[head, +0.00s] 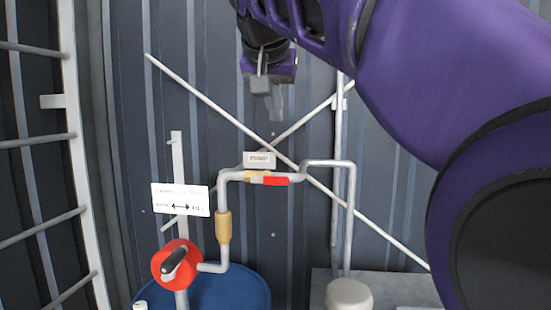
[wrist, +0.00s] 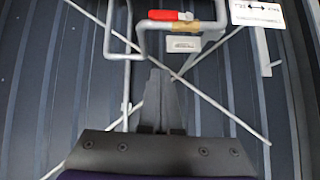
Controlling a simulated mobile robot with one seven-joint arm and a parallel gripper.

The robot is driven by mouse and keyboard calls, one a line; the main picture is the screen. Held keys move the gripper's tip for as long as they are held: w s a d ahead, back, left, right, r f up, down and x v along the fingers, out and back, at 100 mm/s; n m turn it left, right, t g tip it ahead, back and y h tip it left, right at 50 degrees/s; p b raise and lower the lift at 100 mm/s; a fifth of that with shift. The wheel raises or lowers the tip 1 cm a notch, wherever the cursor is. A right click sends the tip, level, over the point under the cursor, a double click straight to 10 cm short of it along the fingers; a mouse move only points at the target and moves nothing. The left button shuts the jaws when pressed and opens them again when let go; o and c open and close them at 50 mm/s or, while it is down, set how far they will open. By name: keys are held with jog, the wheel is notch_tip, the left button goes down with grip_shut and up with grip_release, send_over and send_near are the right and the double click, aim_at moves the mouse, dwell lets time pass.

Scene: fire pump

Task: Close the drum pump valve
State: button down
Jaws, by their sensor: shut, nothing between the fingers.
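The valve's red handle (head: 276,181) is on the grey horizontal pipe (head: 316,163), next to a yellow-tan fitting, and lies lengthwise along the pipe. In the wrist view the red handle (wrist: 166,15) shows at the top, beyond my fingertips. The red drum pump (head: 160,265) with a black crank handle is at the lower left, over a blue drum (head: 250,288). My gripper (head: 276,114) is shut and empty, above and apart from the valve in the head view. Its fingers (wrist: 160,75) are together in the wrist view.
A small label plate (head: 259,159) sits just behind the pipe. A white sign with arrows (head: 180,199) stands left. Crossed diagonal braces (head: 205,95) run along the corrugated wall. A ladder-like rail (head: 80,165) is at far left. A white cap (head: 349,292) is below the right pipe.

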jog(key=shift+s+a+f+n+g, duration=0.3)
jog(key=shift+s+f, duration=0.05)
jog(key=shift+f, duration=0.05)
jog(key=shift+w+f, duration=0.1)
send_over(270, 180)
jog(key=s+d, duration=0.2)
jog(key=f, duration=0.9)
jog(key=shift+w+a+f, duration=0.1)
jog(key=shift+a+f, duration=0.1)
jog(key=shift+f, duration=0.75)
